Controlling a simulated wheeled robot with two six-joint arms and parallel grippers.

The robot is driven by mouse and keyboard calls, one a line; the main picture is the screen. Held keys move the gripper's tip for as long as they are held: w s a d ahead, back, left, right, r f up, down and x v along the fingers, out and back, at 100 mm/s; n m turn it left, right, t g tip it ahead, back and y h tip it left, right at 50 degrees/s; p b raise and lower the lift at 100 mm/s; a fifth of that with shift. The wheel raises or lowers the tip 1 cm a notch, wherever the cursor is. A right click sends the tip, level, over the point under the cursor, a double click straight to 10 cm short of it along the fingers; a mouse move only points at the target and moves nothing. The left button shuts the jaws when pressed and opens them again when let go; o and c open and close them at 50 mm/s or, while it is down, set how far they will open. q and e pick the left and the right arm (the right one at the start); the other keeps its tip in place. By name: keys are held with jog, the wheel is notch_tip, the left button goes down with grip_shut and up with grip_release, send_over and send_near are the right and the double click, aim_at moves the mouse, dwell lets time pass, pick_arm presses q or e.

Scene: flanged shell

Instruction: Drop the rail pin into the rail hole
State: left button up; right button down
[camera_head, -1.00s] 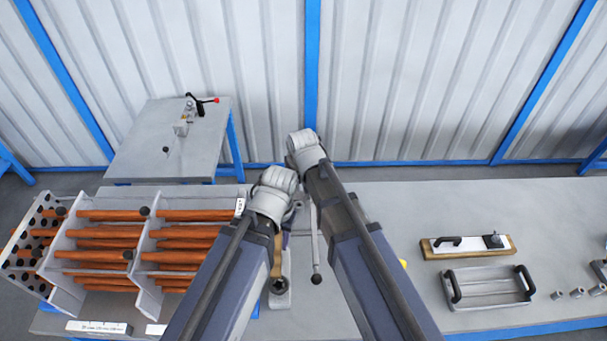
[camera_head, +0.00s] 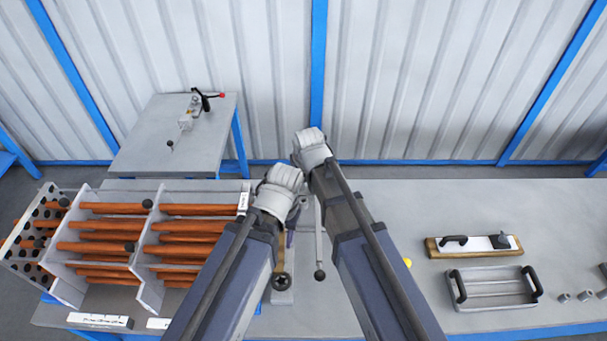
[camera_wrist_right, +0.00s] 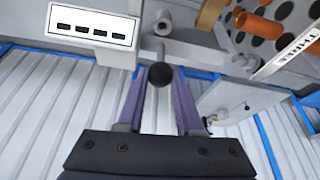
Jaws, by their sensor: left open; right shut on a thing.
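In the right wrist view, my right gripper (camera_wrist_right: 159,74) has its purple fingers shut on a dark ball-headed piece (camera_wrist_right: 160,76), which I take for the rail pin. A grey cylinder (camera_wrist_right: 163,22) stands in line beyond the ball; whether it is the pin's shaft cannot be told. In the head view, the right gripper is hidden behind its own arm. My left gripper (camera_head: 290,238) is open and mostly covered by its wrist; only a bit of purple finger shows. The rail hole cannot be made out.
A rack (camera_head: 68,268) of orange rods stands left on the workbench (camera_head: 390,210). A side table (camera_head: 150,160) with a red-tipped clamp (camera_head: 203,100) is behind it. A handled tray (camera_head: 492,302) and a wood-edged board (camera_head: 432,250) lie right.

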aim_at(304, 188)
pick_arm(q)
jog(key=shift+f+b, duration=3.25)
jog(key=shift+f, duration=0.1)
pick_arm(e)
jog(key=shift+f, duration=3.4)
pick_arm(q)
jog(key=shift+a, duration=0.1)
pick_arm(e)
jog(key=shift+c, duration=2.4)
grip_release()
pick_arm(q)
jog(key=shift+r, duration=0.15)
pick_arm(e)
jog(key=shift+r, duration=0.15)
pick_arm(q)
jog(key=shift+r+p, duration=0.25)
jog(key=shift+p, duration=0.2)
pick_arm(e)
jog(key=shift+r, duration=0.25)
pick_arm(q)
notch_tip(304, 188, up, 6)
jog(key=p, duration=0.6)
jog(key=shift+r, duration=0.2)
pick_arm(e)
jog(key=v, duration=0.7)
